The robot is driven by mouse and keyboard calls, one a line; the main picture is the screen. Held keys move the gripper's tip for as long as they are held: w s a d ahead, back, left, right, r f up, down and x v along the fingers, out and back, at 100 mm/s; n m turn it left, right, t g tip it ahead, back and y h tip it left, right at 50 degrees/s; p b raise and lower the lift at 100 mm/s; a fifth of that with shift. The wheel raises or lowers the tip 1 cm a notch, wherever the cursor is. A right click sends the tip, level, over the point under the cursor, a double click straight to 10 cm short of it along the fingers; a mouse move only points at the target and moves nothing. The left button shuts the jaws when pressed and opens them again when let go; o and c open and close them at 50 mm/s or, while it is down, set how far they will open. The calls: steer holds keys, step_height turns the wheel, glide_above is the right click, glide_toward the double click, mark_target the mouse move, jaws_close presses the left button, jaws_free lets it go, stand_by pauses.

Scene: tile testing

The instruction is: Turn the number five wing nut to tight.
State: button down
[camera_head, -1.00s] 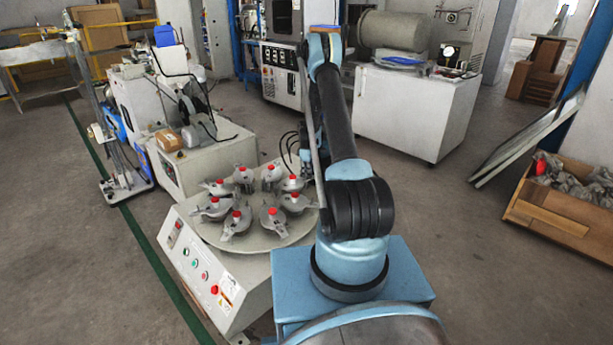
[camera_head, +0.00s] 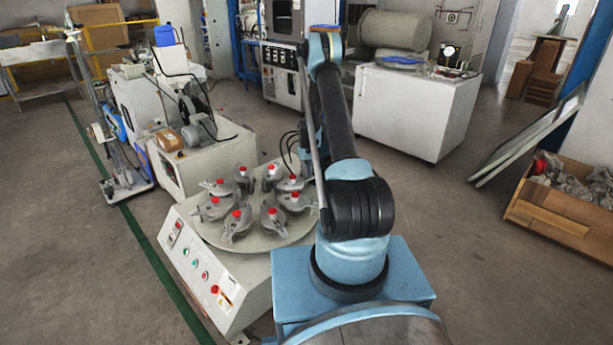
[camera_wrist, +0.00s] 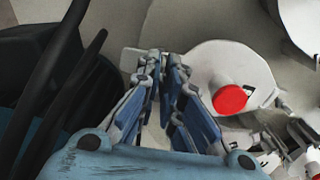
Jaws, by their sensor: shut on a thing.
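Several grey wing nuts with red tops stand in a ring on a round plate (camera_head: 277,249) in the head view; one near the front is this wing nut (camera_head: 237,222). No numbers are legible, so I cannot tell which is number five. In the wrist view my gripper (camera_wrist: 163,60) has its two blue fingers drawn close together at the left side of a pale wing nut (camera_wrist: 205,62) with a red cap (camera_wrist: 229,99). The fingers are shut on its wing, most of which they hide. In the head view my arm hides the gripper.
Another pale red-capped wing nut (camera_wrist: 300,22) is close at the upper right of the wrist view. Grey metal parts crowd its lower right. The plate sits on a white machine with a button panel (camera_head: 200,265).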

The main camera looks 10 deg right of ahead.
steer(key=shift+m, duration=0.3)
steer(key=c, duration=1.8)
jaws_free()
steer(key=shift+o, duration=0.2)
step_height(320, 180, up, 12)
